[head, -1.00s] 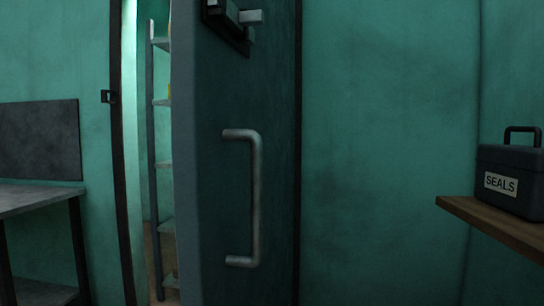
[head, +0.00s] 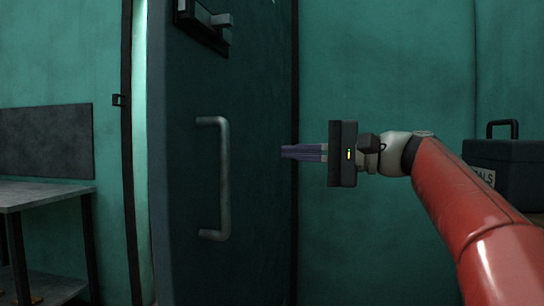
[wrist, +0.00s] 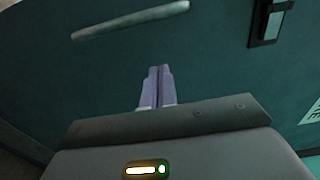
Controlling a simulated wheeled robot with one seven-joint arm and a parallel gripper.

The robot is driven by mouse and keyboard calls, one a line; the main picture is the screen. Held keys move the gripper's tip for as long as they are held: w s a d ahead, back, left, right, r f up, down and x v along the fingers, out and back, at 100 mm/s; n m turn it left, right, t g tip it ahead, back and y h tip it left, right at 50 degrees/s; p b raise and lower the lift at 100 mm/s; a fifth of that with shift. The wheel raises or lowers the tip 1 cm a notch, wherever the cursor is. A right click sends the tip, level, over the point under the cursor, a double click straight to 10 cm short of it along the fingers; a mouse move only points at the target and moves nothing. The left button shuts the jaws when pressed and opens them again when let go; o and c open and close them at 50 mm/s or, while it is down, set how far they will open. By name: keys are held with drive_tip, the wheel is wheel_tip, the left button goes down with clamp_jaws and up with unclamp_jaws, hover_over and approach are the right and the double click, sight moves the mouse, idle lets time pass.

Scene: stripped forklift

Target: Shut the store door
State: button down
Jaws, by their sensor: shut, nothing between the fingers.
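The store door (head: 255,110) is a dark teal slab standing ajar, with a narrow lit gap at its left edge. A grey metal bar handle (head: 224,175) is fixed upright on its face, and a latch (head: 205,22) sits near the top. My gripper (head: 283,152) is shut and empty, its purple fingers pointing left at the door's face near its right side, to the right of the handle. In the wrist view the shut fingers (wrist: 158,75) point at the door's face, with the handle (wrist: 130,20) beyond them. I cannot tell whether the fingertips touch the door.
A grey bench (head: 45,193) stands at the left. A dark toolbox (head: 505,170) labelled SEALS sits at the right, partly behind my red arm. A small dark catch (head: 119,100) is on the left door frame. Teal wall (head: 385,70) lies right of the door.

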sight(214, 151)
drive_tip(key=a, duration=0.4)
drive_tip(key=w+a, duration=0.1)
drive_tip(key=a, duration=0.3)
drive_tip(key=w+a+p, duration=0.1)
drive_tip(key=a, duration=0.4)
drive_tip(key=shift+w, duration=0.25)
drive_tip(key=shift+a, duration=0.1)
